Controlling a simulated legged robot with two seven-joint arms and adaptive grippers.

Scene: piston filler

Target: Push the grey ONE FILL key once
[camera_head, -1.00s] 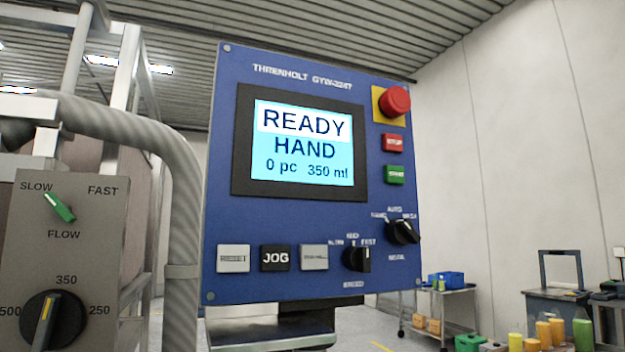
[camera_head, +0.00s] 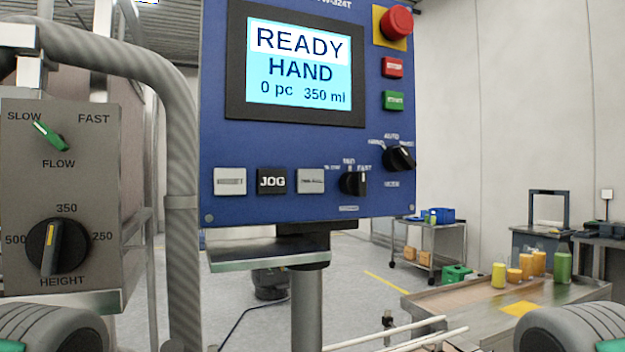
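The blue control panel (camera_head: 300,205) faces me on a post. Its screen (camera_head: 305,68) reads READY, HAND, 0 pc, 350 ml. In the bottom row, a light grey key (camera_head: 230,181) is at left, the black JOG key (camera_head: 272,181) in the middle, and another grey key (camera_head: 311,181) at right. The lettering on both grey keys is too small to read surely; the right one is likely the ONE FILL key. Parts of my arms show at the bottom left and bottom right corners, well below the keys. Neither gripper's fingers can be seen.
Right of the keys are two black selector knobs (camera_head: 353,183) (camera_head: 399,158), with a red emergency stop (camera_head: 396,22) above. A grey box (camera_head: 100,180) with FLOW and HEIGHT knobs stands left, beside a thick grey conduit (camera_head: 181,150). A metal table (camera_head: 440,300) with coloured containers is at lower right.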

